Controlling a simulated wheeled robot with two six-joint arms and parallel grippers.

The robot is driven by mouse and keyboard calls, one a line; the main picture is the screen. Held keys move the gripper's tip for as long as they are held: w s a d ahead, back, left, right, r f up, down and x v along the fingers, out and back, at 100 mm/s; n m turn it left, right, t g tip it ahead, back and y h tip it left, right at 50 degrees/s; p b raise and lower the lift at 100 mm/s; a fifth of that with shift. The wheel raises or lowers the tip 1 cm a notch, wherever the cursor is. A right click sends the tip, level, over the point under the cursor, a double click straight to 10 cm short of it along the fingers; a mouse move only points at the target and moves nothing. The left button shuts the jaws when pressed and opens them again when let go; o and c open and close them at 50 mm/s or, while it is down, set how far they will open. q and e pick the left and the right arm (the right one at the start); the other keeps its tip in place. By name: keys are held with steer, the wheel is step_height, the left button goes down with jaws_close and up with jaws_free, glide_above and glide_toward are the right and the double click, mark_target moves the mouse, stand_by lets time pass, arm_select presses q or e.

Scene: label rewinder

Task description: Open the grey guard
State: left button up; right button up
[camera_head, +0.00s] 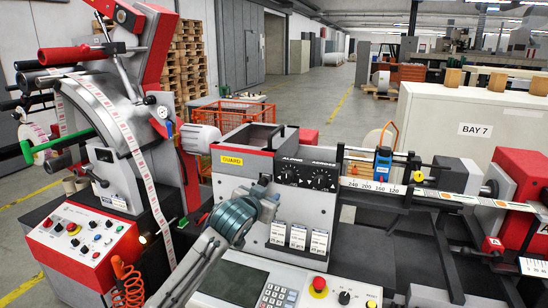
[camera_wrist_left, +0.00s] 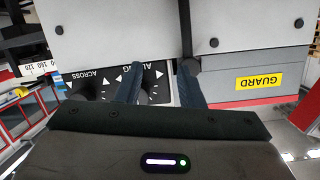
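The grey guard (camera_head: 226,160) is the box section with the yellow GUARD label, under a red strip on the middle machine. It looks shut. In the left wrist view the guard (camera_wrist_left: 222,84) appears upside down, at right. My left gripper (camera_head: 266,192) is in front of the panel at the guard's right lower corner. In the left wrist view its two dark fingers (camera_wrist_left: 160,78) are apart with nothing held between them. My right gripper is not in view.
Dials marked ALONG and ACROSS (camera_head: 305,177) sit just right of the guard. Tags hang below them (camera_head: 298,237), and a keypad panel (camera_head: 265,290) is in front. A tall label unit (camera_head: 125,130) stands left. A white BAY 7 cabinet (camera_head: 450,125) is behind right.

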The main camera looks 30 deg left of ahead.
mark_target(270, 136)
arm_select(q)
steer(key=w+a+r+t, duration=0.1)
steer(key=a+r, duration=0.1)
steer(key=r, duration=0.5)
steer(key=w+a+r+t, duration=0.2)
steer(key=r, duration=0.4)
steer(key=shift+n+y, duration=0.3)
steer(key=shift+y, duration=0.1)
steer(key=p+x, duration=0.5)
steer(key=x, duration=0.4)
steer(key=shift+w+a+f+p, duration=0.2)
steer(key=shift+w+p, duration=0.25)
steer(key=shift+w, duration=0.1)
jaws_close()
